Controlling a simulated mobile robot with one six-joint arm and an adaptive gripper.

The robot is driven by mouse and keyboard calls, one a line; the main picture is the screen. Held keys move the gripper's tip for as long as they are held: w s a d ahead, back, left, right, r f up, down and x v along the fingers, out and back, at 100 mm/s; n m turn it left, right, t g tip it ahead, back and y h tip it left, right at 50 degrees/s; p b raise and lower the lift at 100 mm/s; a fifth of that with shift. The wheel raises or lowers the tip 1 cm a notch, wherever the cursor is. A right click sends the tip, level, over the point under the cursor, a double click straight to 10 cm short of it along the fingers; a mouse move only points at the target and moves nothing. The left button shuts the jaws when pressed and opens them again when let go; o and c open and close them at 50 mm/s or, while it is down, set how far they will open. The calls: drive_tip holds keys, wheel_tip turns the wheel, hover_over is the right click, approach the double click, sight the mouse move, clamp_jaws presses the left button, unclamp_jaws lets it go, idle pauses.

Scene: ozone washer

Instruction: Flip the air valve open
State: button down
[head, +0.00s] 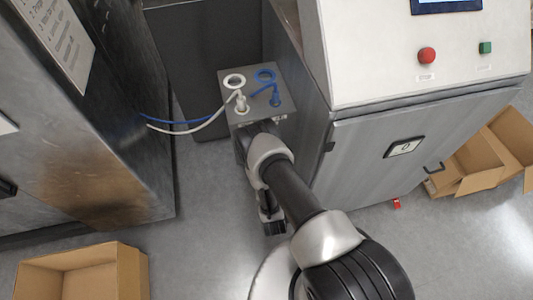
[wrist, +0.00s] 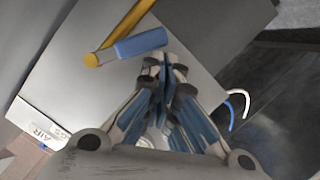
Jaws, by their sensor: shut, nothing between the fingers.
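In the wrist view, a blue lever (wrist: 140,43) and a yellow lever (wrist: 124,22) lie against a grey panel and meet at the left. A label (wrist: 42,130) at the panel's lower left reads "AIR" beside other, blurred lettering. I cannot tell for certain which lever is the air valve. My gripper (wrist: 165,68) is shut and empty, its tips just below the blue lever in the picture. I cannot tell whether they touch it. In the head view, my arm hides the levers and the fingertips.
A grey box (head: 287,113) with a white hose (head: 190,128) and a blue hose (head: 175,121) stands beside a metal cabinet (head: 375,150). A large steel machine (head: 80,130) is at left. Cardboard boxes (head: 80,275) and (head: 480,165) lie on the floor. Open floor shows between the machines.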

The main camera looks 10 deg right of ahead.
drive_tip(key=shift+d+f+b, duration=0.3)
drive_tip(key=shift+d+f, duration=0.8)
drive_tip(key=shift+f, duration=0.2)
drive_tip(key=shift+d, duration=0.1)
drive_tip(key=shift+w, duration=0.1)
